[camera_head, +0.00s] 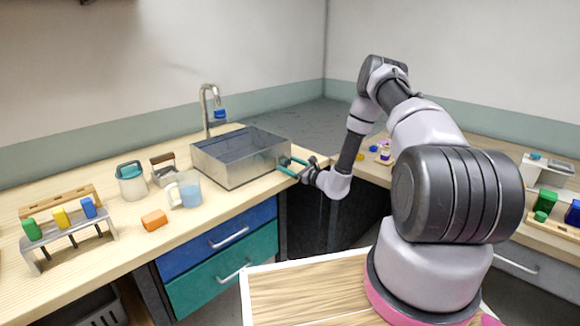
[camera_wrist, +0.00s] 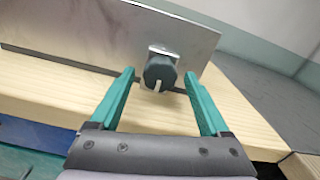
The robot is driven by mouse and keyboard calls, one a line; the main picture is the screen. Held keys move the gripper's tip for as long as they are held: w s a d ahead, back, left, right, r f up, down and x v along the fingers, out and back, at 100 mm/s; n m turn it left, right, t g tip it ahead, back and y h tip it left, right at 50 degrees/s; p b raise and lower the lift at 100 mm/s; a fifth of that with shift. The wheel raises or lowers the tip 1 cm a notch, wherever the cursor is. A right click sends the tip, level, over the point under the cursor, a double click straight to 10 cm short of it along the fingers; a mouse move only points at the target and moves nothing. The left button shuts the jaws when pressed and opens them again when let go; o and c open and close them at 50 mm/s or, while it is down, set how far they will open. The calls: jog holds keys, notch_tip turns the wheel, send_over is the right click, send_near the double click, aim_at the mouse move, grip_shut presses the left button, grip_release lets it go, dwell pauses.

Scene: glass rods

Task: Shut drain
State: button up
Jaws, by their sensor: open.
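A metal sink box (camera_head: 240,156) stands on the wooden counter, with a faucet (camera_head: 207,108) behind it. In the wrist view, a dark round drain knob (camera_wrist: 160,72) with a light notch at its lower edge sits on a pale plate on the sink's outer wall (camera_wrist: 100,35). My gripper (camera_head: 290,166) is at the right end of the sink. In the wrist view my gripper (camera_wrist: 160,80) has its two green fingers open, one on each side of the knob, with visible gaps. The drain inside the sink is hidden.
A measuring jug (camera_head: 186,190), a lidded jar (camera_head: 131,182), an orange sponge-like block (camera_head: 154,219) and a rack with coloured-handled tools (camera_head: 70,228) stand left of the sink. Drawers (camera_head: 222,262) lie below the counter. Bare counter shows beside the knob.

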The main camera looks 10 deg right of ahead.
grip_shut()
jog(key=shift+m, duration=0.3)
jog(key=m, duration=1.2)
jog(key=shift+m, duration=2.6)
jog(key=shift+s, duration=0.1)
